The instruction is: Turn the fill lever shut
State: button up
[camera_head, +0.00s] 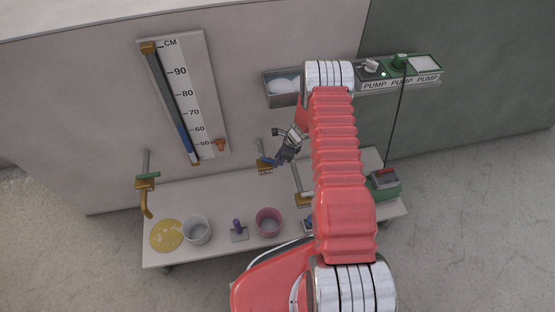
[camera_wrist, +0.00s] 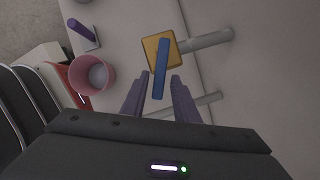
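A blue lever (camera_wrist: 161,66) sits on a square yellow valve body (camera_wrist: 150,45) with a grey pipe running to the wall; it also shows in the head view (camera_head: 267,161). My gripper (camera_wrist: 157,79) is open, with one finger on each side of the lever's free end in the wrist view. Gaps show between the lever and both fingers, and I cannot tell how deep the lever sits between them. In the head view my gripper (camera_head: 283,157) is beside the lever and partly covers it. The lettering by this valve is too small to read.
A green-levered tap (camera_head: 148,177) is at left. Another valve (camera_head: 303,199) is partly behind my arm. A pink cup (camera_head: 268,222), grey cup (camera_head: 197,229) and purple-handled piece (camera_head: 238,230) stand on the bench. The wall gauge (camera_head: 184,98) shows a blue column. A pump panel (camera_head: 400,72) is upper right.

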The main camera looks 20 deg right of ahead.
grip_shut()
dwell(0.3)
jog(key=shift+w, duration=0.1)
